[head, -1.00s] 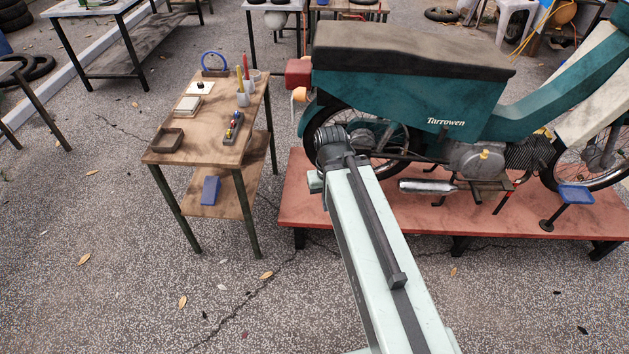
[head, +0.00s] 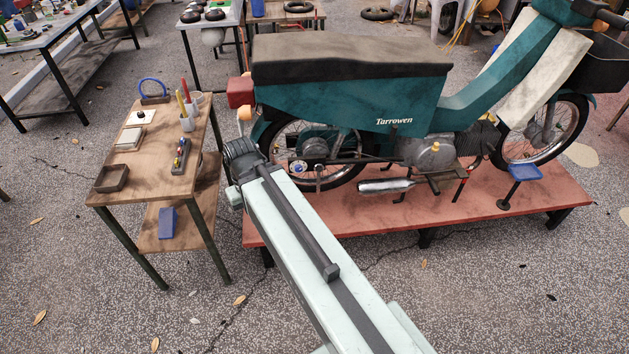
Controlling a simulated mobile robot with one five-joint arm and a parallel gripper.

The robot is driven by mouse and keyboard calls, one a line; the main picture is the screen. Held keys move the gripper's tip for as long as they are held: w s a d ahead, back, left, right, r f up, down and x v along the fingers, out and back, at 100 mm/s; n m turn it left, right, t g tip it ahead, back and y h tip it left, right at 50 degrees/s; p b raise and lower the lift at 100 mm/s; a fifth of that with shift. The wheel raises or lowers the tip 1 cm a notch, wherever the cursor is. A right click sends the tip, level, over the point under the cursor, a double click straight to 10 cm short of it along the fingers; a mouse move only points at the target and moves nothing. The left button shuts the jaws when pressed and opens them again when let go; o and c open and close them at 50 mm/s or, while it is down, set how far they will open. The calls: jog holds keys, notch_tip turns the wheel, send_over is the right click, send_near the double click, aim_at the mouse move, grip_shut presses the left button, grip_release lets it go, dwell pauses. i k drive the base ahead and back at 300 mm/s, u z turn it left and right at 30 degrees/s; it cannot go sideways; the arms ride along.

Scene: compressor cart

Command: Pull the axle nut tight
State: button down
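A teal moped (head: 350,105) marked "Tarrowen" stands on a low red platform (head: 400,215). Its rear wheel (head: 347,181) is at the left, with a grey hub (head: 315,149) at its middle. The axle nut is too small to tell apart at the hub. My arm reaches up from the bottom of the picture and its dark far joint ends just left of the rear wheel. My gripper is not in view, so its state and any hold are hidden.
A small blue-and-white item (head: 298,166) sits by the wheel.

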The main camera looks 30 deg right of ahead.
aim_at(318, 183)
jog(key=z, duration=0.05)
jog(key=i, duration=1.25)
jog(key=z, duration=0.05)
